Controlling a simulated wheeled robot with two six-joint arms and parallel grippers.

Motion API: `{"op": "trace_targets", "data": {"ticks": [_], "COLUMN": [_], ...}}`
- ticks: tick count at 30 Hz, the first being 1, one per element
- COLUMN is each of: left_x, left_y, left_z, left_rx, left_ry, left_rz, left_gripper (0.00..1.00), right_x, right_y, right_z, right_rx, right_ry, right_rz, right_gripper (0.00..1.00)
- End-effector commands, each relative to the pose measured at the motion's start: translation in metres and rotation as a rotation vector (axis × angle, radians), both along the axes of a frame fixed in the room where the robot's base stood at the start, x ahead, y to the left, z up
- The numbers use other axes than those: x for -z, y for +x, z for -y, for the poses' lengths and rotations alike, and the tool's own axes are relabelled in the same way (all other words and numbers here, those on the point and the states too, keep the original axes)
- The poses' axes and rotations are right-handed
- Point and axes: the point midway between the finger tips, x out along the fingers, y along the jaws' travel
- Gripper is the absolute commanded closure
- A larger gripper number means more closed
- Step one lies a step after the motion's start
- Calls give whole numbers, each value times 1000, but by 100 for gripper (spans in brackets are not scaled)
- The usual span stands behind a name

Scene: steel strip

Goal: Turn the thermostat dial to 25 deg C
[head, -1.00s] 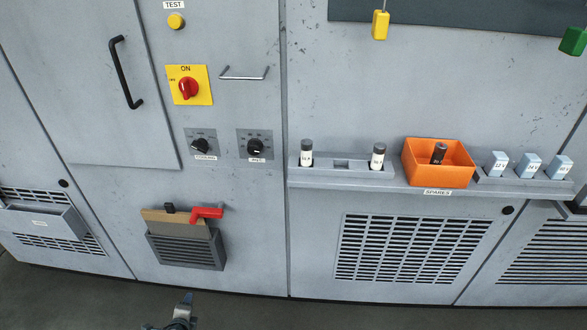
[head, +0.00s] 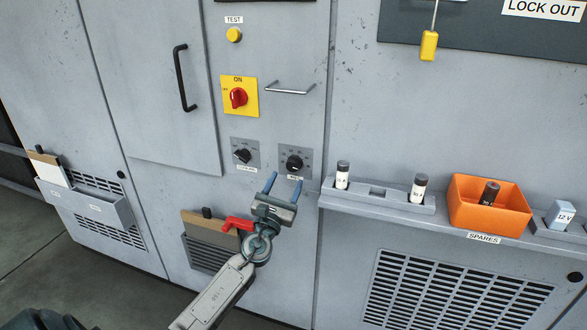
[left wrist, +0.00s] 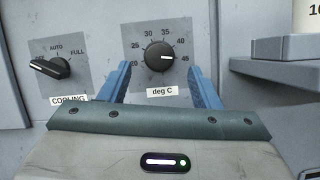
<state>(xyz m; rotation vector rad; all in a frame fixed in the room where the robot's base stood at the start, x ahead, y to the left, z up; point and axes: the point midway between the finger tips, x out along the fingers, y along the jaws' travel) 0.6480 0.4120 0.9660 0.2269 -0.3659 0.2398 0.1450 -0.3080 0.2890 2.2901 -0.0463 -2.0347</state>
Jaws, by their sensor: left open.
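The thermostat dial (head: 294,163) is a round black knob on a grey plate, labelled "deg C" in the left wrist view (left wrist: 160,57). Its white mark points right, close to 45; 25 is at the upper left of the scale. My left gripper (head: 284,180) is open, its two blue fingers pointing up at the panel just below the dial in the head view. In the left wrist view the fingers (left wrist: 158,72) stand either side of the dial, with nothing between them. I cannot tell whether they touch the panel. My right gripper is not in view.
Left of the dial is a similar COOLING knob (head: 242,156). Above are a red switch (head: 238,97) and a bar handle (head: 290,90). A red-handled item (head: 236,223) sits in a holder below. At right, a ledge (head: 376,200) holds fuses and an orange SPARES bin (head: 485,222).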

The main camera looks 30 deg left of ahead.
Motion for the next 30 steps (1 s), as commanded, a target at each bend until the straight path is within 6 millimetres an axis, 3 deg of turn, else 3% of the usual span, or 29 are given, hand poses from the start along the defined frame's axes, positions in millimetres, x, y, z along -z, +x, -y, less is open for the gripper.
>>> {"op": "trace_targets", "data": {"ticks": [3, 9, 21, 28, 30], "left_x": [-10, -17, -19, -19, -19], "left_y": [21, 42, 48, 48, 48], "left_z": [-5, -9, -10, -10, -10], "left_rx": [0, -1, 1, 0, 1], "left_ry": [-1, -1, -2, -1, -2], "left_rz": [1, -1, -1, -1, -1], "left_gripper": [43, 43, 43, 88, 88], "right_x": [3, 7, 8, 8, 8], "right_y": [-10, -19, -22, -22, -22], "right_z": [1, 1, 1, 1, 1], "right_rx": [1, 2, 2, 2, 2], "right_ry": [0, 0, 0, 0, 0], "right_rz": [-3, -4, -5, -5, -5], "right_gripper": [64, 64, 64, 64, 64]}}
